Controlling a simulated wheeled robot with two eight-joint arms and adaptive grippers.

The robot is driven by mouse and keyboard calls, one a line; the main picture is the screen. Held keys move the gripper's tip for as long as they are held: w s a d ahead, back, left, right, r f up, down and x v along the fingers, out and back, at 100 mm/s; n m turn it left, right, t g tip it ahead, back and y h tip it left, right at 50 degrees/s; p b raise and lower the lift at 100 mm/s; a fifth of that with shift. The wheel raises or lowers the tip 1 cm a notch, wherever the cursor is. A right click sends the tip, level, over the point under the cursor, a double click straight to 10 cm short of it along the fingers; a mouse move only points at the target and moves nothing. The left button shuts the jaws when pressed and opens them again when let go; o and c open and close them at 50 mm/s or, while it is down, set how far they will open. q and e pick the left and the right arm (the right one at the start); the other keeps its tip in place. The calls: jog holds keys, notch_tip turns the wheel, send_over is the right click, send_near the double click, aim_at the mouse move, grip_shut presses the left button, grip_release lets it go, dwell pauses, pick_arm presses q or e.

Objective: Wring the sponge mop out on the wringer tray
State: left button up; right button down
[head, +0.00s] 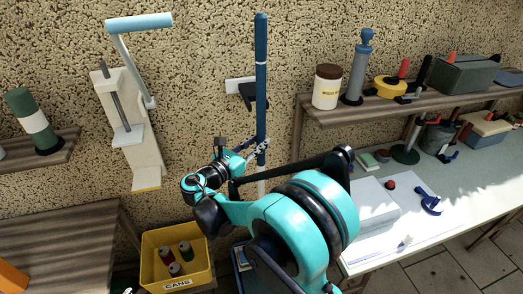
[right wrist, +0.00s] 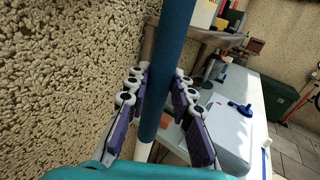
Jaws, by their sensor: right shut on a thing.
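The mop's upright blue handle (head: 261,60) stands close to the pebbled wall, with a white lower shaft below. My right gripper (head: 259,148) is shut around the lower part of the blue section. In the right wrist view the blue handle (right wrist: 172,60) passes between the purple finger pads of my right gripper (right wrist: 160,98). The sponge head is hidden behind my right arm. A blue-edged piece (head: 239,256) shows low beside my arm; it may be the wringer tray, but most of it is hidden. My left gripper is not in view.
A dark wall holder (head: 250,95) is beside the handle. A lever press (head: 125,110) hangs left, above a yellow cans bin (head: 152,249). A shelf (head: 345,113) and pale worktable (head: 470,190) with a white box (head: 372,206) stand right.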

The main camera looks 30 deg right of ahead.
jog(key=shift+w+d, duration=0.2)
jog(key=shift+w, duration=0.7)
jog(key=shift+w+d, duration=0.25)
jog(key=shift+w, duration=0.7)
jog(key=shift+w+d, duration=0.2)
jog(key=shift+w, duration=0.7)
jog(key=c, duration=2.2)
grip_release()
grip_shut()
jog(key=shift+f+b, duration=0.15)
jog(key=shift+b, duration=0.15)
jog(key=shift+f+b, duration=2)
jog(key=shift+f, duration=0.6)
jog(key=shift+f+b, duration=0.7)
jog(key=shift+f, duration=0.5)
jog(key=shift+s+f+b, duration=0.1)
jog(key=shift+f+b, duration=0.35)
jog(key=shift+f, duration=0.85)
